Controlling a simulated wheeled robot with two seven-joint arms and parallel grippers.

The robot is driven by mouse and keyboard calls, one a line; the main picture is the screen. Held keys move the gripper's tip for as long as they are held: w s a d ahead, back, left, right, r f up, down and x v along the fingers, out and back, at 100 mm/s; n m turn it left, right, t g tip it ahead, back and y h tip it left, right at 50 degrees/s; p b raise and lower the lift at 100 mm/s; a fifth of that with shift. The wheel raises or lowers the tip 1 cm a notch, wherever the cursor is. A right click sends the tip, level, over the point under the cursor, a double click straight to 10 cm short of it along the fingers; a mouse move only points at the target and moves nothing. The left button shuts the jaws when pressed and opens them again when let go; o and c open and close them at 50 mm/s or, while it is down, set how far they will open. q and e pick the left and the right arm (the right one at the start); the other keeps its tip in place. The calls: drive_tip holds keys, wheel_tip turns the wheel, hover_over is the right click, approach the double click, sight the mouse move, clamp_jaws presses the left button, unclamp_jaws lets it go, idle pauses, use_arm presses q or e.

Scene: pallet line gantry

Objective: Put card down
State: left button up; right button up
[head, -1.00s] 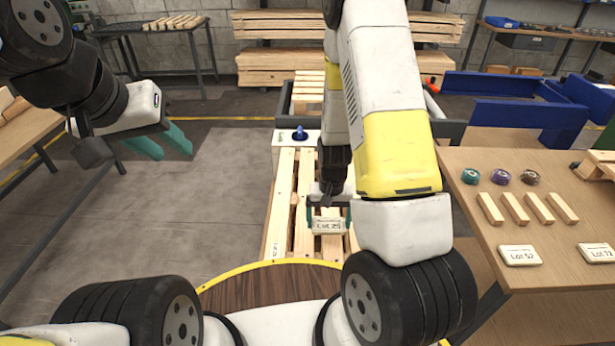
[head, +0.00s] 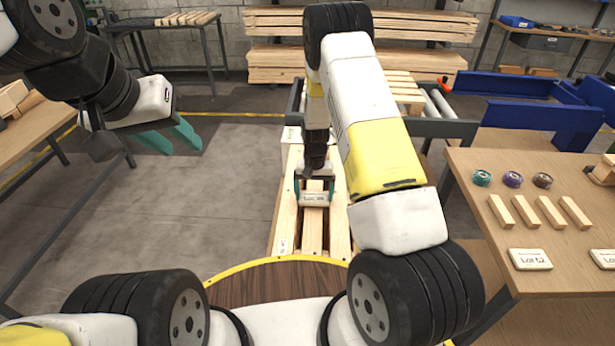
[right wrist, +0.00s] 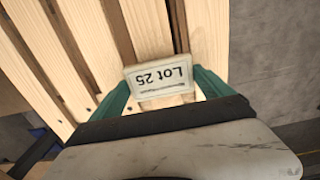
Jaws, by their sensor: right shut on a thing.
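My right gripper (head: 314,190) is shut on a white card (head: 314,199) with teal fingers at the card's two sides. In the right wrist view the card (right wrist: 159,78) reads "Lot 25", upside down in that picture. It is over the light wooden slats of the pallet (head: 284,215), which also shows in the right wrist view (right wrist: 95,35). I cannot tell whether the card touches the slats. My left gripper (head: 172,138) is open and empty, in the air left of the pallet.
A wooden table (head: 490,170) at right holds two cards, one the "Lot 52" card (head: 530,259), several wooden blocks (head: 525,210) and small round pieces (head: 512,179). Blue rails (head: 530,115) stand behind it. The floor (head: 215,190) left of the pallet is clear.

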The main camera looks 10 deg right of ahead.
drive_tip(key=shift+f, duration=0.6)
drive_tip(key=shift+f, duration=0.15)
drive_tip(key=o, duration=1.1)
